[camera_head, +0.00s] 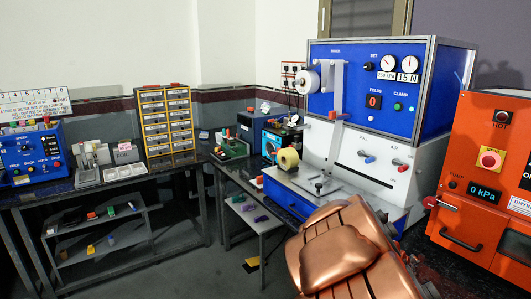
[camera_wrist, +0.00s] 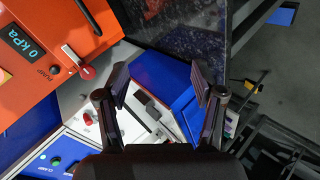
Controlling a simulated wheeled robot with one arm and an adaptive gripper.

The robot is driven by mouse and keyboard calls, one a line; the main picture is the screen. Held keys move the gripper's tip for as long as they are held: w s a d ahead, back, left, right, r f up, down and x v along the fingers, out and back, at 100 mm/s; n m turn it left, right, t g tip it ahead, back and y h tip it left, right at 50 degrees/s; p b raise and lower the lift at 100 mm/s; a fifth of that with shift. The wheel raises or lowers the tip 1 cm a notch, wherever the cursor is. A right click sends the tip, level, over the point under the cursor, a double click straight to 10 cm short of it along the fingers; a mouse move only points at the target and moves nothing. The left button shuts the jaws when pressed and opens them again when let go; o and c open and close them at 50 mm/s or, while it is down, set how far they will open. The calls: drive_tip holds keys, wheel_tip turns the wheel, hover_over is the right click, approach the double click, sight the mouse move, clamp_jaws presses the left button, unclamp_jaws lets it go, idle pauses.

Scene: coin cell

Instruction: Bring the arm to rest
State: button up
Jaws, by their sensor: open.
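My arm shows in the head view as a large copper-coloured link at the lower middle and right. My gripper (camera_wrist: 158,92) shows in the wrist view with its two dark fingers spread apart. Nothing is between the fingers that I can see them hold. Beyond them lies the base of the blue and white machine (camera_wrist: 163,72). The same machine (camera_head: 373,142) stands behind my arm in the head view. The gripper's fingers cannot be made out in the head view.
The orange oven (camera_head: 482,217) reading 0 kPa stands close on the right; it also shows in the wrist view (camera_wrist: 50,30). A drawer cabinet (camera_head: 167,122) stands on the left bench. Open floor (camera_head: 205,270) lies between the benches.

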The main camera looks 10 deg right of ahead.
drive_tip(key=s+a+m+g+y, duration=0.15)
drive_tip(key=s+a+y, duration=0.35)
drive_tip(key=a, duration=0.6)
drive_tip(key=s+a+m+g+y, duration=0.1)
drive_tip(key=s+a+g+y, duration=0.15)
drive_tip(key=s+a, duration=0.65)
drive_tip(key=s+a+r+g, duration=0.1)
drive_tip(key=s+a+r, duration=0.1)
drive_tip(key=s+a, duration=0.2)
drive_tip(key=s+a+r+g+y+p, duration=0.1)
drive_tip(key=s+a, duration=0.3)
drive_tip(key=s, duration=0.7)
drive_tip(key=shift+r+g, duration=0.7)
drive_tip(key=shift+r, duration=0.2)
